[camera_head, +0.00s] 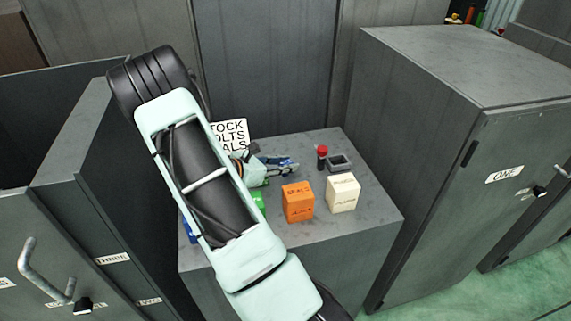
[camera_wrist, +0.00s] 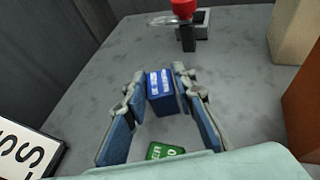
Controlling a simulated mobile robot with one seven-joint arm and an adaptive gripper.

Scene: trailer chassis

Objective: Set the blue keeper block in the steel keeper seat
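The small blue keeper block (camera_wrist: 161,94) with white lettering sits between my gripper's fingertips in the wrist view, with both fingers at its sides. My gripper (camera_head: 292,165) reaches rightward over the grey cabinet top in the head view, where the block is hard to tell from the bluish fingers. A grey, square, open-topped holder (camera_head: 340,163), which looks like the steel keeper seat, stands to the right of my gripper. It also shows at the top of the wrist view (camera_wrist: 202,22), ahead of the block and apart from it.
A red-topped dark post (camera_head: 322,157) stands right beside the seat. Orange (camera_head: 298,202) and cream (camera_head: 343,193) blocks stand toward the front. A green block (camera_head: 258,204) and another blue object (camera_head: 190,231) are partly hidden by my arm. A lettered sign (camera_head: 230,134) stands behind.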

